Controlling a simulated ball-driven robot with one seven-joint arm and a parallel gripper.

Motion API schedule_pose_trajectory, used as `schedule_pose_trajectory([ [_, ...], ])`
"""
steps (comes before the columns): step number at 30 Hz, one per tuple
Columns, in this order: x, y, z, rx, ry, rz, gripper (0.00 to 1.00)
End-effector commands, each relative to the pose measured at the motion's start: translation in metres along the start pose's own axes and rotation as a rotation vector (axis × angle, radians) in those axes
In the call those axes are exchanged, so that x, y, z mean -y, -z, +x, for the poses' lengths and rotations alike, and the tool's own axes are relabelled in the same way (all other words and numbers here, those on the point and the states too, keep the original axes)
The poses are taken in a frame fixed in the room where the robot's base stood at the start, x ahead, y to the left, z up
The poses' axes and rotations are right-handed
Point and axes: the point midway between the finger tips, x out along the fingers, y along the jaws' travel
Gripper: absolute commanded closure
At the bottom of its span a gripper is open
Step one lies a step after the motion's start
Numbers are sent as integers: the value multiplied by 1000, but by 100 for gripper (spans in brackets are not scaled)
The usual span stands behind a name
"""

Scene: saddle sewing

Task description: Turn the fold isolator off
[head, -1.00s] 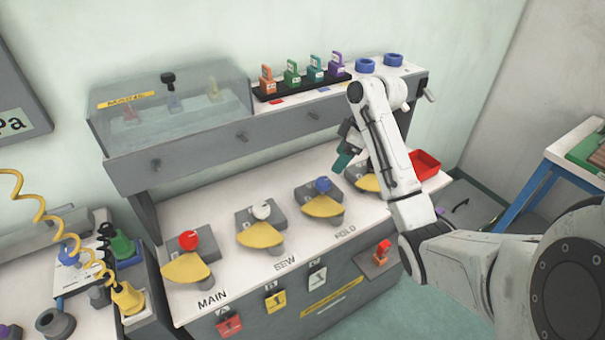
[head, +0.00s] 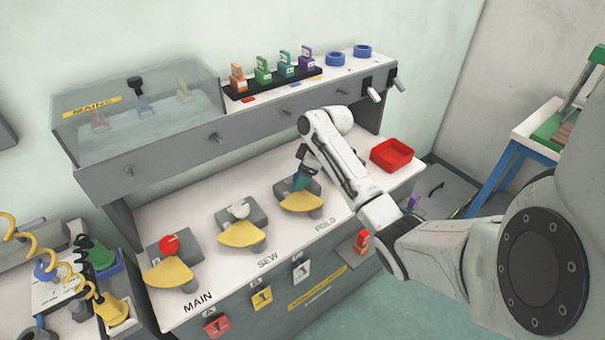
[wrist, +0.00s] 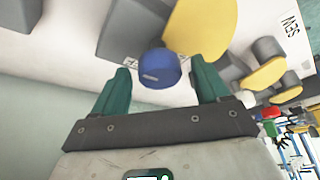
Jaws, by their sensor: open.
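The fold isolator (head: 300,202) is the grey block with a yellow sector plate above the FOLD label. Its blue knob (wrist: 160,68) shows in the wrist view between the two green fingers of my gripper (wrist: 160,84), which is open. The fingers lie on either side of the knob with gaps, and I cannot see clear contact. In the head view my gripper (head: 302,180) is over the fold isolator and hides the knob. The yellow plate (wrist: 200,28) is beyond the knob in the wrist view.
The sew isolator with a white knob (head: 239,210) and the main isolator with a red knob (head: 169,245) stand to the left. A red tray (head: 398,155) is at the right. Coloured padlocks (head: 262,75) stand on the upper shelf.

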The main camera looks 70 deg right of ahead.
Motion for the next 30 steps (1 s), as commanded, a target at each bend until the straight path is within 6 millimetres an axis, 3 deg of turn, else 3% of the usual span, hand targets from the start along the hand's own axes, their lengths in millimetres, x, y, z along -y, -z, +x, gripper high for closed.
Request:
schedule_pose_trajectory([
  [4,0,0,0,0,0,0,27],
  [27,0,0,0,0,1,0,100],
  [30,0,0,0,0,1,0,100],
])
